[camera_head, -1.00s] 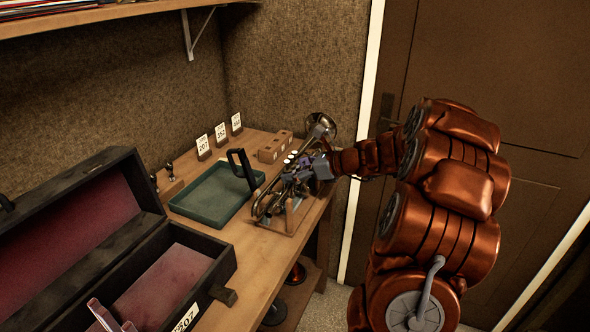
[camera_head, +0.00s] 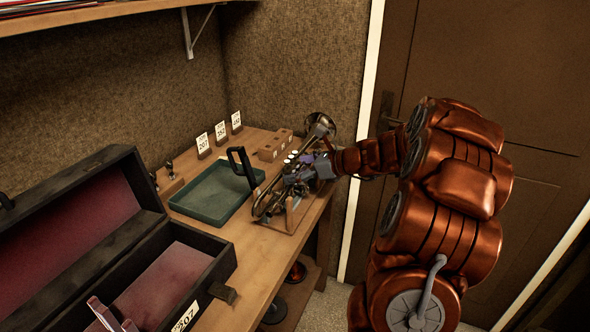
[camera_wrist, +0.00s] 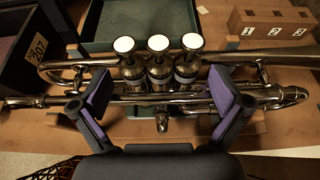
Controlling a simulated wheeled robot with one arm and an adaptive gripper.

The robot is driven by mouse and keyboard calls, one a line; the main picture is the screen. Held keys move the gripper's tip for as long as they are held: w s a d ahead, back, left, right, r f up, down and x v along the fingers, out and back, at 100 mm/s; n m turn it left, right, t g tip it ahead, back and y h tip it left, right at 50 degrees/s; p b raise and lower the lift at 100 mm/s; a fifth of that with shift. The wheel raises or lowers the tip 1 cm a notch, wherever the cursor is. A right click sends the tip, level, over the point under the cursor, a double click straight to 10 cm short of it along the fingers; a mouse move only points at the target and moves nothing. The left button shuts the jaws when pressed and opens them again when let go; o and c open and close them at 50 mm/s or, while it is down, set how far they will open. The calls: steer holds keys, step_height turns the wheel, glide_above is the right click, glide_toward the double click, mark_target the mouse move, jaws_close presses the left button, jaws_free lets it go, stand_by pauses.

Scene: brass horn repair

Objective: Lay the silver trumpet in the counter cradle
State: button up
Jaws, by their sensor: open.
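The silver trumpet (camera_head: 279,190) lies lengthwise over the wooden counter cradle (camera_head: 297,214) at the counter's right edge, its bell toward the back wall. In the wrist view the trumpet (camera_wrist: 250,57) runs across the picture with its three white-topped valves upright in the middle. My gripper (camera_head: 308,168) is at the trumpet's valve section. In the wrist view my gripper (camera_wrist: 160,98) is open, its purple-padded fingers on either side of the valves. The cradle is partly hidden under the trumpet, so I cannot tell how fully the trumpet rests in it.
A green tray (camera_head: 213,213) lies left of the trumpet, near a numbered wooden block (camera_head: 272,150). An open black case (camera_head: 205,250) with red lining takes the counter's left side. Number cards (camera_head: 203,145) stand at the back. A door (camera_head: 470,80) is at right.

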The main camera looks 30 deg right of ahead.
steer(key=v, duration=1.1)
steer(key=shift+s, duration=0.2)
steer(key=shift+r, duration=0.15)
steer(key=s+a+f+n+g, duration=0.1)
steer(key=s+a+n+g, duration=0.15)
steer(key=a+n, duration=0.45)
steer(key=s+a+f+n+g+y, duration=0.1)
steer(key=s+a+n+g, duration=0.15)
steer(key=a, duration=0.75)
steer(key=s+a+f+n+g, duration=0.15)
steer(key=a+n+g, duration=0.25)
steer(key=a, duration=0.5)
steer(key=s+a+f+n+g+h, duration=0.2)
steer(key=s+n+h, duration=0.1)
steer(key=s+n, duration=0.4)
steer(key=s+a+f+n+g+h, duration=0.2)
steer(key=s+n+h, duration=0.2)
steer(key=s+n, duration=0.4)
steer(key=s, duration=0.6)
steer(key=shift+a, duration=0.2)
steer(key=shift+s+d+f+n+h, duration=0.1)
steer(key=shift+s+d+n+h, duration=0.35)
steer(key=shift+n, duration=0.2)
steer(key=shift+c, duration=0.3)
